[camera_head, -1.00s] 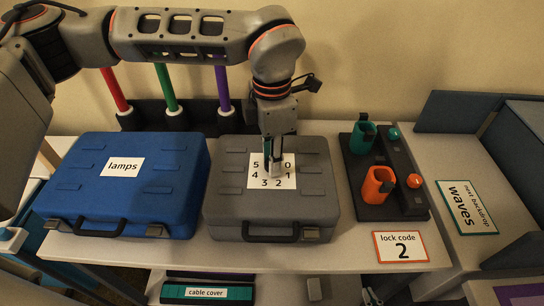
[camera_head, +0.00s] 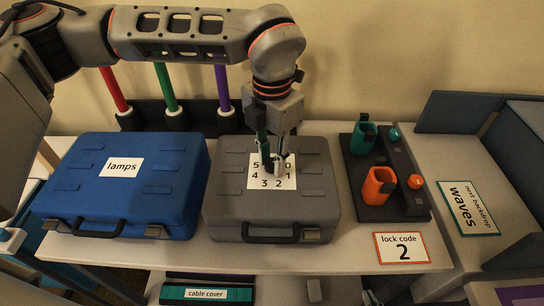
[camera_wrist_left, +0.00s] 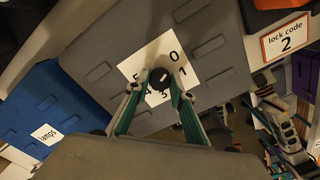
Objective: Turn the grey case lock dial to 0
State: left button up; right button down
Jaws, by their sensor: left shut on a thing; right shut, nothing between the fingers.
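The grey case (camera_head: 315,190) lies closed on the table, with a white number plate (camera_head: 257,184) on its lid. The round black lock dial (camera_wrist_left: 160,81) sits in the middle of the plate in the left wrist view. A small pale mark shows on the dial, toward the 0 and 1 side; its exact reading is unclear. My left gripper (camera_head: 275,168) points down and is shut on the dial, one finger on each side. My right gripper (camera_head: 372,298) shows only partly at the bottom edge, low and away from the case. It is shut and empty.
A blue case (camera_head: 180,205) labelled lamps lies left of the grey case. A dark stand (camera_head: 405,165) with teal and orange holders is to the right. A card (camera_head: 402,247) reads lock code 2. Coloured poles stand behind.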

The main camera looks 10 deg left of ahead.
aim_at(272, 162)
pick_arm(q)
jog(key=o, duration=1.1)
notch_tip(272, 162, up, 12)
dwell(0.5)
